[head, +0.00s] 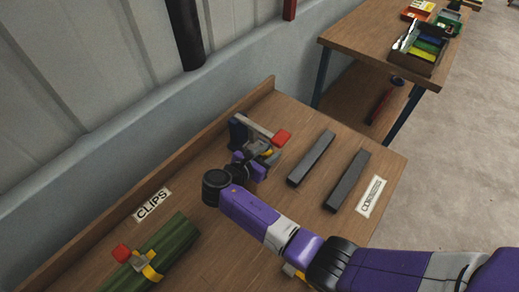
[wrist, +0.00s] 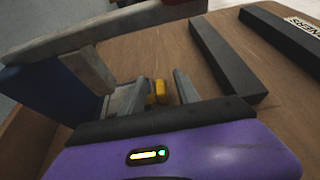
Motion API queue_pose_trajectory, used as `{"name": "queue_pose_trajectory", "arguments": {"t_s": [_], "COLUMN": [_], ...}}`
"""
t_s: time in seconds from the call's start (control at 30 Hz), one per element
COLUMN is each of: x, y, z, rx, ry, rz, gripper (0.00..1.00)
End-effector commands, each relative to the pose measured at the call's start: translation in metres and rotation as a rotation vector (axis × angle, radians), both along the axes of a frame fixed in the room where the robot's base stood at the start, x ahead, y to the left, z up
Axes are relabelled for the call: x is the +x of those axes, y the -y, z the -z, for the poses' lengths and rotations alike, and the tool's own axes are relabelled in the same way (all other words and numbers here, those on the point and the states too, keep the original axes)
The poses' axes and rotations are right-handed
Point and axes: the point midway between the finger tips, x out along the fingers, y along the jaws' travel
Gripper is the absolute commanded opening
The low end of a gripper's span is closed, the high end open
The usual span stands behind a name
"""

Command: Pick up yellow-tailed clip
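In the head view my gripper (head: 258,158) is at the far side of the workbench, beside a blue and grey fixture (head: 238,133) with a red block (head: 282,137) at its right end. The yellow-tailed clip shows there only as a small yellow part (head: 267,152), mostly hidden by the fixture and gripper. In the wrist view my gripper (wrist: 157,92) is open. The clip's yellow tail (wrist: 158,91) shows between the two fingers, with a small gap to the right finger. Whether it touches the left finger is unclear. The rest of the clip is hidden.
A grey bar (wrist: 110,30) of the fixture crosses above the fingers in the wrist view. Two dark bars (head: 312,158) (head: 348,181) lie to the right. A green block (head: 165,245) with red and yellow parts lies lower left. A raised edge (head: 150,180) borders the bench.

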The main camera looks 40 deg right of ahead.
Motion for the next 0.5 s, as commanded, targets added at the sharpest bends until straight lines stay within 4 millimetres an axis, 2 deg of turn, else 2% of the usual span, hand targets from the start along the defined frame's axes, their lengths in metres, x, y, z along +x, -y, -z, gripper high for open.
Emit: {"name": "queue_pose_trajectory", "arguments": {"t_s": [0.03,0.17,0.5], "x": [0.0,-0.0001,0.0], "y": [-0.0002,-0.0003,-0.0003], "z": [-0.0001,-0.0001,-0.0002], "rx": [0.0,0.0,0.0], "ry": [0.0,0.0,0.0], "rz": [0.0,0.0,0.0], "gripper": [0.26,0.01,0.0]}}
